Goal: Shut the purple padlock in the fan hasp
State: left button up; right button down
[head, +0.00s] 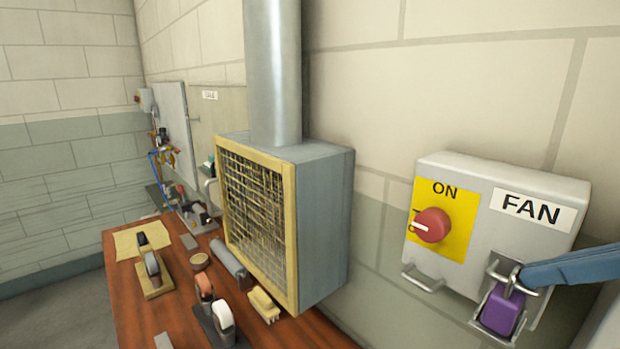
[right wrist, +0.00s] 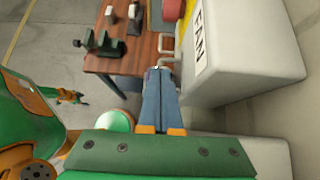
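The purple padlock (head: 502,310) hangs at the hasp (head: 478,322) on the front of the grey FAN box (head: 455,180). Its metal shackle shows above the body and passes at the hasp's upper end; I cannot tell whether it is latched. My right gripper (head: 522,277) comes in from the right with its blue fingertips at the shackle, just above the purple body. In the right wrist view the fingers (right wrist: 161,75) lie nearly together and look closed on the shackle, with only a sliver of purple beside them. My left gripper is not in view.
A red rotary switch (head: 432,225) on a yellow ON plate and a small metal handle (head: 422,279) are left of the hasp. A wooden bench (head: 180,305) with tape dispensers and a filter box (head: 325,220) stands further left. The wall is close behind.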

aim_at(582, 205)
jog(key=shift+r+p, duration=1.25)
jog(key=shift+p, duration=0.15)
notch_tip(582, 205, up, 2)
jog(key=shift+r+p, duration=0.2)
jog(key=shift+p, duration=0.2)
jog(key=shift+r, duration=0.95)
